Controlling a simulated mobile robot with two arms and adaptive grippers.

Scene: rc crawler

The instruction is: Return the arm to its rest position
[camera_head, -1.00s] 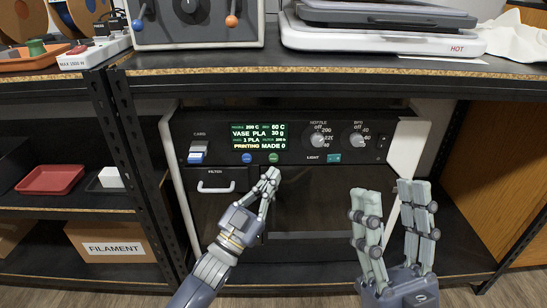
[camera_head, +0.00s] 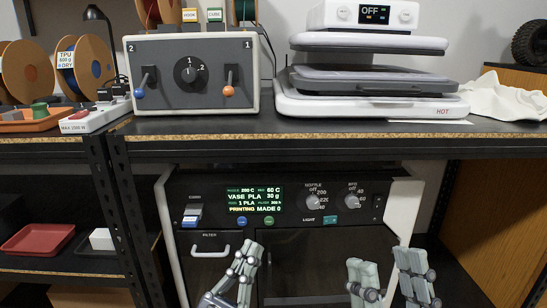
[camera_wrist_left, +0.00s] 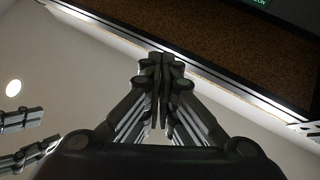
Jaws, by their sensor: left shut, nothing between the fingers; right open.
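My left gripper (camera_head: 249,255) is shut and empty. In the head view it is in front of the lower part of the black 3D printer (camera_head: 325,245), below its buttons. In the left wrist view the fingers of the left gripper (camera_wrist_left: 160,62) meet at the tips with nothing between them. My right gripper (camera_head: 382,272) is open and empty, low in the head view at the printer's lower right. The printer's screen (camera_head: 254,200) reads VASE PLA, PRINTING and MADE 0.
Above the printer runs a shelf edge (camera_head: 320,145). On the shelf stand a grey switch box (camera_head: 160,75), a heat press (camera_head: 370,105) marked HOT and OFF, a white cloth (camera_head: 500,95) and filament spools (camera_head: 85,65). A red tray (camera_head: 38,240) lies on the lower left shelf.

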